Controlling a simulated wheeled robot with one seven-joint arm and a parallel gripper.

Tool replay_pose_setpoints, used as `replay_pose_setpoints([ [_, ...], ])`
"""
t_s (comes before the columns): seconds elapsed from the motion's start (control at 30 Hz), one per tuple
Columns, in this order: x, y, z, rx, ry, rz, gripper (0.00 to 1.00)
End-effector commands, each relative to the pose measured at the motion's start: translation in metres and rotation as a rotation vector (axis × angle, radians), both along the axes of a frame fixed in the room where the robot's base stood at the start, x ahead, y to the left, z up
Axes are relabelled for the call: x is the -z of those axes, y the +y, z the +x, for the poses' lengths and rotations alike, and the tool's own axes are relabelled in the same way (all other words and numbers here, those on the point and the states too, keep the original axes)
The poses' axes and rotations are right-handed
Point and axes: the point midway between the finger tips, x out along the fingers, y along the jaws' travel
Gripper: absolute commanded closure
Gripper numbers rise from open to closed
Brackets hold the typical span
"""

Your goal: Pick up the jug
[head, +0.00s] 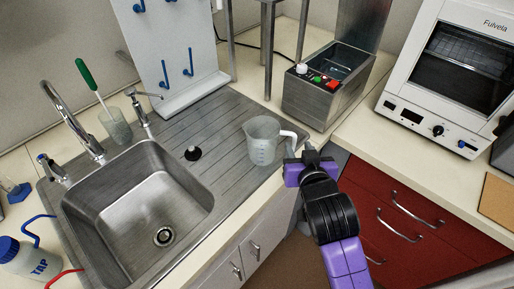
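The jug (262,142) is a translucent grey-white beaker-like jug with faint markings. It stands upright on the ribbed drainboard (228,122), to the right of the sink, with its white handle (292,133) pointing right. My gripper (306,152) is at the right of the jug, close to the handle, with my purple and black arm reaching up from the lower right. The fingertips are small and partly hidden behind the purple gripper body. I cannot tell whether they touch the handle or whether they are open.
The steel sink (190,200) with tap (75,120) lies left. A tumbler with a green-handled brush (88,76) stands behind it. A metal water bath (325,95) stands behind right of the jug. A white oven (450,80) is at right. Red drawers (400,215) lie below the counter.

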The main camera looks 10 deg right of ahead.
Motion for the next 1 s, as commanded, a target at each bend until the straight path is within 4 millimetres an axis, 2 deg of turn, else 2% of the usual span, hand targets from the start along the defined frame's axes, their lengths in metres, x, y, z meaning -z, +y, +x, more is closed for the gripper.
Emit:
replay_pose_setpoints([
  [0.6, 0.026, -0.003, 0.063, 0.000, -0.001, 0.000, 0.63],
  [0.9, 0.028, -0.003, 0.067, -0.001, -0.001, 0.000, 0.63],
  [1.0, 0.028, -0.003, 0.066, -0.001, -0.001, 0.000, 0.81],
])
